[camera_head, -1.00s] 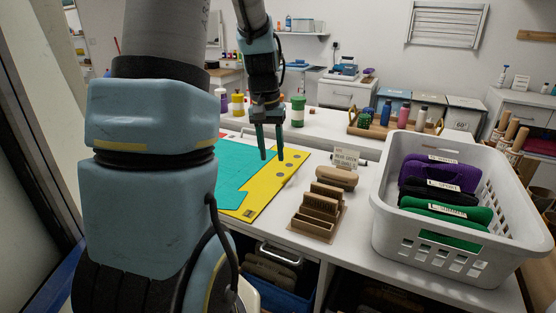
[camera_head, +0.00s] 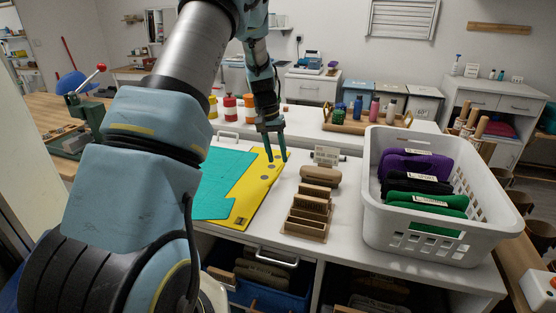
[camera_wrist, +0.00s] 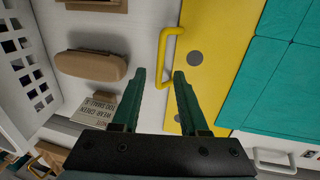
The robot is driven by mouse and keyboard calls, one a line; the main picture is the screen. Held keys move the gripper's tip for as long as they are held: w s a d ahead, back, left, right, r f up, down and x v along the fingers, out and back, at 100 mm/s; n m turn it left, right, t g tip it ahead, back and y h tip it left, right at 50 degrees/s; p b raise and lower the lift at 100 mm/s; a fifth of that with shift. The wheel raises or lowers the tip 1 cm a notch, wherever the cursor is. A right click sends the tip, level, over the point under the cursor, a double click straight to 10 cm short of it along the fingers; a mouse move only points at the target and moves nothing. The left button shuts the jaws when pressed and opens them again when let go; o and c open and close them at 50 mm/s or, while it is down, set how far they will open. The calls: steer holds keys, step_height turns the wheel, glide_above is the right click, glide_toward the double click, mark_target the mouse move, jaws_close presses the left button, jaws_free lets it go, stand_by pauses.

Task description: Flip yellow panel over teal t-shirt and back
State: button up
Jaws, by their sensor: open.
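The teal t-shirt (camera_head: 222,178) lies flat on the white counter, partly hidden behind my arm. The yellow panel (camera_head: 247,208) lies flat with its right strip showing beside the shirt; the shirt lies over the rest of it. In the wrist view the panel (camera_wrist: 205,85) shows dark round spots and a yellow handle (camera_wrist: 163,50) on its edge; the shirt (camera_wrist: 285,85) is right of it. My gripper (camera_head: 278,160) is open and empty near the panel's right edge. In the wrist view its fingers (camera_wrist: 160,75) point at the handle, which lies just beyond the fingertips.
A wooden stand (camera_head: 310,213), a brown rounded block (camera_head: 320,177) and a small sign (camera_head: 326,155) stand right of the panel. A white basket (camera_head: 440,235) with folded purple, black and green garments is farther right. A wooden tray (camera_head: 362,125) with bottles is behind.

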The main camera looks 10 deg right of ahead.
steer(key=shift+s+d+f+p, duration=0.1)
steer(key=shift+d+f+p, duration=0.05)
steer(key=shift+f, duration=0.65)
steer(key=shift+s+d+f+p, duration=0.1)
steer(key=shift+d+f+p, duration=0.05)
steer(key=shift+f, duration=0.65)
jaws_close()
